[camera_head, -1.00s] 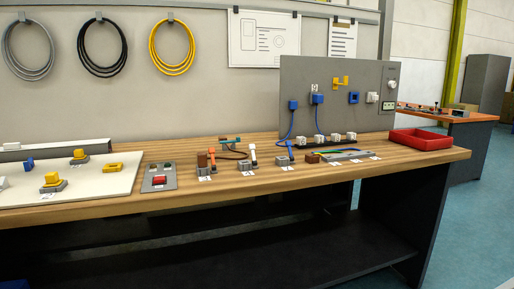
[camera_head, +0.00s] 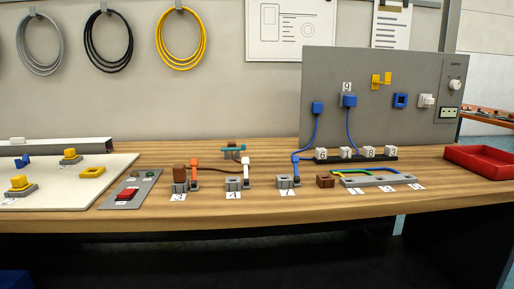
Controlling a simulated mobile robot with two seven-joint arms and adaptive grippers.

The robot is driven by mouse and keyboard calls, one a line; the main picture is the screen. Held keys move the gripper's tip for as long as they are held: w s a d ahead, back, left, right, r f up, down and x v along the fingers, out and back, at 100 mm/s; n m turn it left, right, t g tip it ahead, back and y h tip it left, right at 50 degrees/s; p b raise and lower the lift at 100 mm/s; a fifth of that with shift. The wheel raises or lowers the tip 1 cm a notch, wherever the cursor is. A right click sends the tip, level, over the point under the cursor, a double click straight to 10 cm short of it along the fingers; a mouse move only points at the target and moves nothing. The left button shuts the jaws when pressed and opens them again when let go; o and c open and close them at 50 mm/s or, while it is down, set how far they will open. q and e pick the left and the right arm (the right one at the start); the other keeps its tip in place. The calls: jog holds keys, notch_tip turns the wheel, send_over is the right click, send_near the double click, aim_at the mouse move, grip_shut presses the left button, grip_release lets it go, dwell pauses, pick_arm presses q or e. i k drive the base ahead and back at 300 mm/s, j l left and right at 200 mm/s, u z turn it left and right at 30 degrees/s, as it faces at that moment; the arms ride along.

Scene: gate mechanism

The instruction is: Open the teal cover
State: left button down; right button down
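The teal cover (camera_head: 233,149) is a small flat teal piece near the back middle of the wooden workbench. It sits on top of a small grey block, with a brown cable running close in front of it. It is too small to tell exactly how it is joined to the block. Neither of my grippers is in view.
In front of the cover stand an orange lever (camera_head: 194,172) by a brown block and a white lever (camera_head: 246,172). A grey panel (camera_head: 375,95) with a blue cable stands to the right. A red tray (camera_head: 482,163) is at the far right, a red-button box (camera_head: 126,194) at left.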

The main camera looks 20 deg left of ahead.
aim_at(243, 148)
jog(key=i+l+u, duration=0.15)
jog(key=i+l, duration=0.25)
jog(key=i+l+u, duration=0.15)
jog(key=i+l, duration=0.25)
jog(key=l, duration=0.25)
